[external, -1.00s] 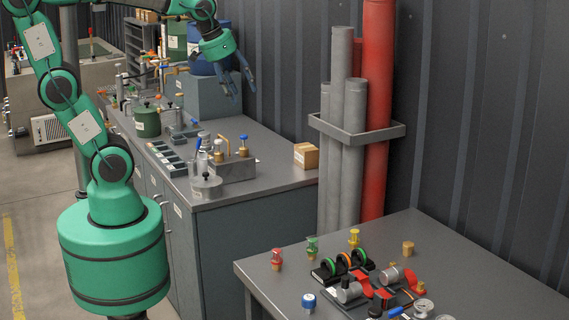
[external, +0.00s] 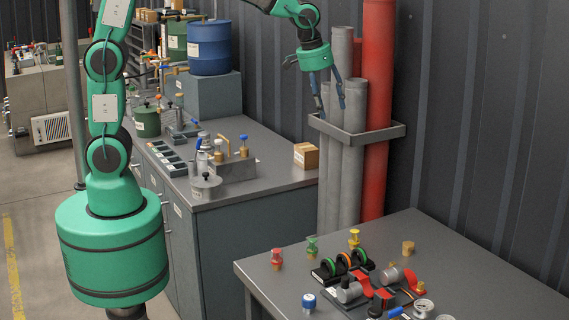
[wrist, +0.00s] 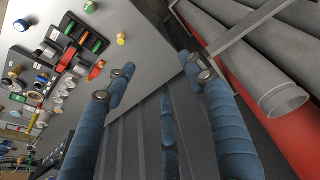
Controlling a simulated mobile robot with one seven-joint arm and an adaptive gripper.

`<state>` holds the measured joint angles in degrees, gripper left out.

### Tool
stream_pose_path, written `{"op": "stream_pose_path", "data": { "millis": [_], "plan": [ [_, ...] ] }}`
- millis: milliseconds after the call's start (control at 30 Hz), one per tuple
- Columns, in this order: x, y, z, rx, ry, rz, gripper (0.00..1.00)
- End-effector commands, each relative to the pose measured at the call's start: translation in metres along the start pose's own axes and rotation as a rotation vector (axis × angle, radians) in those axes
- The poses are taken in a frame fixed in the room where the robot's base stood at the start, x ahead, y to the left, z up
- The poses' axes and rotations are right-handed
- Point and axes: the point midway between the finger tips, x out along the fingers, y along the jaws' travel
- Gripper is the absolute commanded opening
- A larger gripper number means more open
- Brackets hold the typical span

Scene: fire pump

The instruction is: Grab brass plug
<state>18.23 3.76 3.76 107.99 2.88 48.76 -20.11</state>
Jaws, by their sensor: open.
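The brass plug (external: 408,248) is a small brass-coloured cylinder. It stands upright near the back of the near grey table (external: 470,265) in the external view. I cannot clearly make it out in the wrist view, where a finger covers part of the table. My gripper (external: 331,106) is open and empty, in front of the grey pipes in the external view, up and to the left of the plug.
Tall grey pipes (external: 354,150) and a red pipe (external: 376,80) stand in a rack (external: 390,132) by the wall. Near the plug are a yellow-topped fitting (external: 355,238), a black rack with rings (external: 328,275) and red-handled valves (external: 362,283). The table's back right looks clear.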

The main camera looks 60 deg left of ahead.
Motion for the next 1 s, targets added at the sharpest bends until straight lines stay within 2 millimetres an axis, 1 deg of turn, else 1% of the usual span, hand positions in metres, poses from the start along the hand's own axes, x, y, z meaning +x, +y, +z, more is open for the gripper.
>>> {"op": "stream_pose_path", "data": {
  "millis": [33,200,367,500,767,1000],
  "plan": [
    [0.01,0.011,-0.007,0.002,-0.01,-0.001,0.54],
    [0.043,0.045,-0.028,0.003,-0.033,-0.004,0.54],
    [0.077,0.078,-0.043,0.003,-0.055,-0.008,0.54],
    [0.11,0.108,-0.052,0.004,-0.074,-0.014,0.54],
    [0.174,0.164,-0.06,0.007,-0.106,-0.025,0.54],
    [0.237,0.213,-0.056,0.008,-0.133,-0.038,0.54]
  ]
}}
